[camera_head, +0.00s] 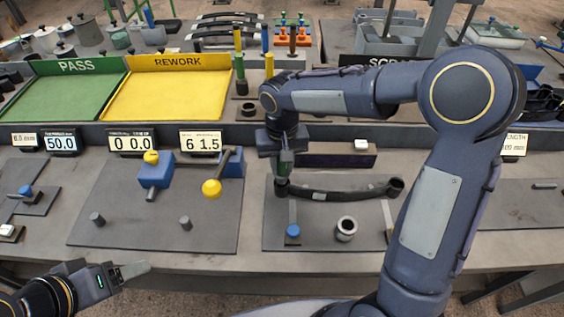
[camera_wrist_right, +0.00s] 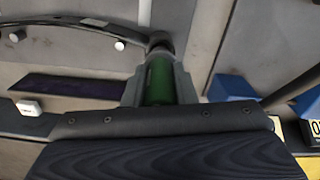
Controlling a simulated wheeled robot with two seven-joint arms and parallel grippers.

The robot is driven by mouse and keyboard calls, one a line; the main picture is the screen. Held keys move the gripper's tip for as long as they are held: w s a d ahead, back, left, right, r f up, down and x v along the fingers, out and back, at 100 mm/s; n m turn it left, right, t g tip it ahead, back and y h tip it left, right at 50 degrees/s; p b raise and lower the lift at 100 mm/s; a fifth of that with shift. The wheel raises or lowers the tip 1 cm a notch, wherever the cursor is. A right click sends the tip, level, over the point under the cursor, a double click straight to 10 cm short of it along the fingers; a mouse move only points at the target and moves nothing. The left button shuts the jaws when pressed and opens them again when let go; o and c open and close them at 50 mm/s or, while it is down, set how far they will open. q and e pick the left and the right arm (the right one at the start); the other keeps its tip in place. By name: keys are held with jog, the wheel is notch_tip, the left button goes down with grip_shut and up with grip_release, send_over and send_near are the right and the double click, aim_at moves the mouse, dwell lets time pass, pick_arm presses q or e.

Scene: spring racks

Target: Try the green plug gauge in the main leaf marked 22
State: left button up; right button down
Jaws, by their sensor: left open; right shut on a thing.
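The dark curved leaf (camera_head: 345,196) lies on a grey plate at the middle right, with a rolled eye at each end and a small pale tag. No marking 22 is legible on it. My right gripper (camera_head: 283,163) is shut on the green plug gauge (camera_wrist_right: 158,80), upright over the leaf's left eye. In the right wrist view the leaf (camera_wrist_right: 85,33) ends at an eye right at the gauge's tip. I cannot tell whether the tip is inside the eye or just above it. My left gripper (camera_head: 132,270) is open and empty, low at the left, off the bench front.
A green PASS tray (camera_head: 70,97) and a yellow REWORK tray (camera_head: 165,95) stand at the back left. A blue and yellow fixture (camera_head: 195,170) stands left of the leaf. A metal ring (camera_head: 346,229) and a blue knob (camera_head: 293,232) are in front of it.

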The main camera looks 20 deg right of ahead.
aim_at(282, 172)
jog(key=shift+f+b, duration=1.4)
jog(key=shift+f, duration=0.35)
dwell(1.6)
jog(key=shift+r, duration=0.15)
dwell(0.5)
jog(key=shift+r+p, duration=2.45)
jog(key=shift+r, duration=0.55)
jog(key=shift+r+p, duration=1.55)
jog(key=shift+r, duration=0.45)
